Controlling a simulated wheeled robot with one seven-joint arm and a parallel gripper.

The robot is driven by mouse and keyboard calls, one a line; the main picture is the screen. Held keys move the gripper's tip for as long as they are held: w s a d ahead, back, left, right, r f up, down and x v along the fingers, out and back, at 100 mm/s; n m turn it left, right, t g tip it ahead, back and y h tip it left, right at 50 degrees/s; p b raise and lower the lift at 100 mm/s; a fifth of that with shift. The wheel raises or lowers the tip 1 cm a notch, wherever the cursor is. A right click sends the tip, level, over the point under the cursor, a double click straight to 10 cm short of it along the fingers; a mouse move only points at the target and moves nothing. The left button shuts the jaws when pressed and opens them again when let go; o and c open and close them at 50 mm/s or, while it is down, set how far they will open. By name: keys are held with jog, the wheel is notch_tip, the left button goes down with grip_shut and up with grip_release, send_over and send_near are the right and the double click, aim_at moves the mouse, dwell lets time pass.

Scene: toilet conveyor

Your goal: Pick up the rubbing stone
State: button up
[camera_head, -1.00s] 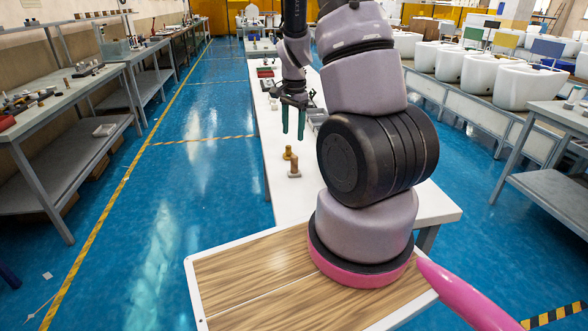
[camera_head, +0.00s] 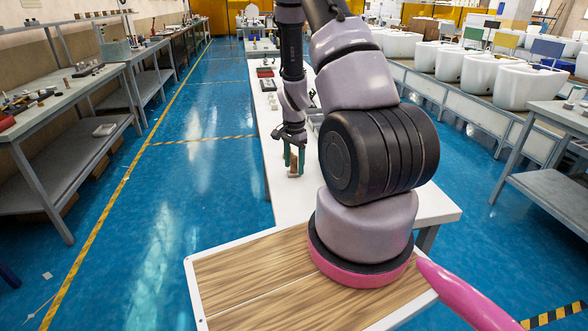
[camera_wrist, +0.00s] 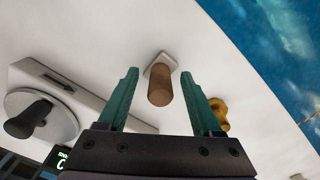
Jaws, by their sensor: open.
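The likely rubbing stone (camera_wrist: 159,84) has a brown cylindrical handle on a pale square base and stands on the white table. In the head view it (camera_head: 294,165) shows between my fingers near the table's left edge. My gripper (camera_head: 294,160) is open, its green fingers pointing down on either side of the handle. In the wrist view my gripper (camera_wrist: 160,75) has a finger to the left and right of the handle, with visible gaps. I cannot tell exactly how far down the fingers reach.
A gold-coloured knobbed piece (camera_wrist: 218,113) stands just right of my right finger in the wrist view. At left are a scale (camera_wrist: 65,108) with a dark knobbed weight on its round pan, and a long grey block (camera_wrist: 85,93). The white table (camera_head: 292,207) is clear in front.

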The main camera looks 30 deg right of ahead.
jog(key=shift+c, duration=0.4)
grip_shut()
